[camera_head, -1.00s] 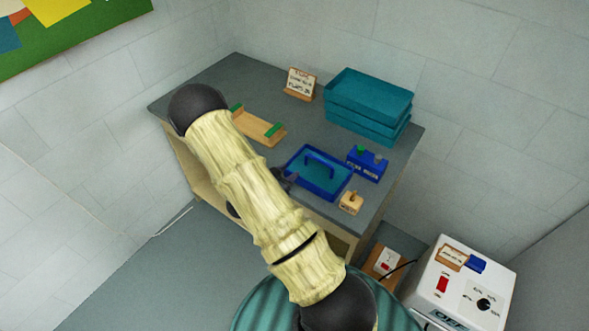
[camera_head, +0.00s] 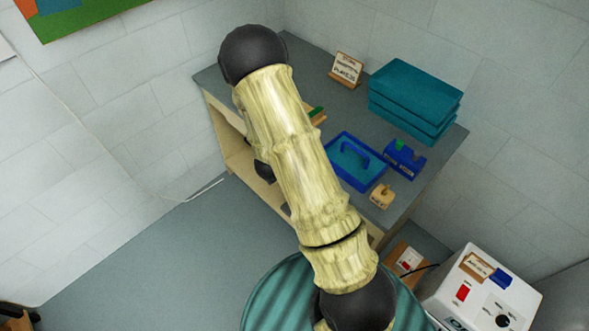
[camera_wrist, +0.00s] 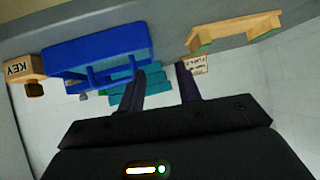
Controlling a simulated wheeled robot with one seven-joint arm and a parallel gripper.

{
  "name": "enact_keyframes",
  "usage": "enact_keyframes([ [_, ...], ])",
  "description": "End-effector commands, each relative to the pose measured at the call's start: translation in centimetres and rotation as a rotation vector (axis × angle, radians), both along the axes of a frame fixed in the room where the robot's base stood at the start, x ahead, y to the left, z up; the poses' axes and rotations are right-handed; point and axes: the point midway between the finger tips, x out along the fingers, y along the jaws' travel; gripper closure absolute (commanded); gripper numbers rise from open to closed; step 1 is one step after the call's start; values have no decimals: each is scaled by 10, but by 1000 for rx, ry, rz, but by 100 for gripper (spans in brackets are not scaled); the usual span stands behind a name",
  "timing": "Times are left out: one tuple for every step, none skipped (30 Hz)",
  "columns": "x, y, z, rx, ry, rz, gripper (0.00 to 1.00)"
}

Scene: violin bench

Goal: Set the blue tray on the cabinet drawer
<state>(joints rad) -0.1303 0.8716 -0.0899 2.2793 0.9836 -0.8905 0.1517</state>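In the head view my arm hides most of the gripper. A pale wooden cabinet body (camera_head: 238,160) shows below the bench top; I cannot make out a drawer.
Stacked teal trays (camera_head: 415,95) and a sign (camera_head: 346,70) stand at the back. A blue box (camera_head: 404,160) and a wooden KEY block (camera_head: 382,196) are beside the tray. A wooden holder (camera_wrist: 235,32) is on the bench. A white machine (camera_head: 480,290) stands front right.

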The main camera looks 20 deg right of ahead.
Motion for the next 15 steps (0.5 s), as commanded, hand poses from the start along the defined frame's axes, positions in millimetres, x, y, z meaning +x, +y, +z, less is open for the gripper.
enact_keyframes([
  [4,12,13,62,12,55,66],
  [6,19,18,98,26,91,66],
  [6,30,25,142,47,141,66],
  [6,38,31,171,62,180,66],
  [5,45,37,200,80,219,66],
  [2,55,45,233,104,271,66],
  [-1,62,52,256,122,310,66],
  [-4,69,58,278,142,350,66],
  [-10,78,67,301,170,404,66],
  [-15,85,74,317,193,445,66],
  [-21,90,81,330,216,485,66],
  [-30,98,89,345,249,539,66],
  [-38,103,95,353,274,578,66],
  [-46,107,102,360,300,617,66],
  [-57,112,110,364,338,668,66],
])
